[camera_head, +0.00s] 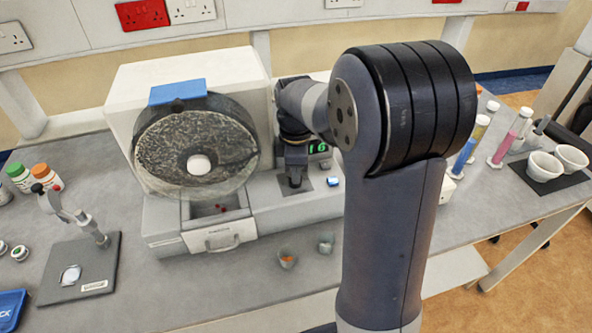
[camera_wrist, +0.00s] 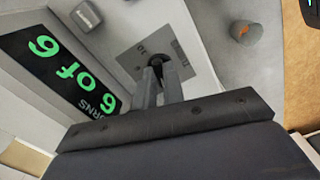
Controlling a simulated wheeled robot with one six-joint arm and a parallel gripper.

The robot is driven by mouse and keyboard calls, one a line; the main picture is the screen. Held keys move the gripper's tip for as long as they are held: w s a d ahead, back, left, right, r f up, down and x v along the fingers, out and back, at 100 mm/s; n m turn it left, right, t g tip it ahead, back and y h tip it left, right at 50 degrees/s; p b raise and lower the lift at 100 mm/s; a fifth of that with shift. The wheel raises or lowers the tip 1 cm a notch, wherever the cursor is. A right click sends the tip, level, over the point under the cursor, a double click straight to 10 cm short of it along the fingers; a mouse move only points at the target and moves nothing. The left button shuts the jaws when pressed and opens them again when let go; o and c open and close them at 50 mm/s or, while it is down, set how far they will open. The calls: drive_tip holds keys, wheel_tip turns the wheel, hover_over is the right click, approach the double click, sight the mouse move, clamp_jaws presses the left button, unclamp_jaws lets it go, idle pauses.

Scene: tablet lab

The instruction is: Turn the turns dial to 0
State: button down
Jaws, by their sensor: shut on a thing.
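The turns dial (camera_wrist: 184,68) is a dark knob on a grey plate (camera_wrist: 148,45) in the wrist view, mostly hidden behind my fingers. My gripper (camera_wrist: 160,72) is shut on the dial, its two fingers pointing down at the plate. In the head view my gripper (camera_head: 295,180) is over the base of the drum machine, and the dial there is hidden. The display (camera_wrist: 60,72) shows green digits reading "6 of 6", with "TURNS" partly visible below. In the head view the display (camera_head: 318,149) is partly covered by my arm.
The machine's clear drum (camera_head: 230,135) stands left of my gripper, above an open drawer (camera_head: 208,239) holding small red pieces. Two small cups (camera_head: 287,259) (camera_head: 326,243) sit on the bench in front.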

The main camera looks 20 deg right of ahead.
drive_tip(key=c, duration=1.5)
unclamp_jaws()
wheel_tip(320, 180, up, 11)
drive_tip(key=shift+b, duration=0.4)
drive_tip(key=shift+f, duration=0.2)
wheel_tip(320, 180, down, 11)
drive_tip(key=shift+r+p, duration=0.1)
drive_tip(key=shift+p, duration=0.35)
drive_tip(key=shift+r, duration=0.1)
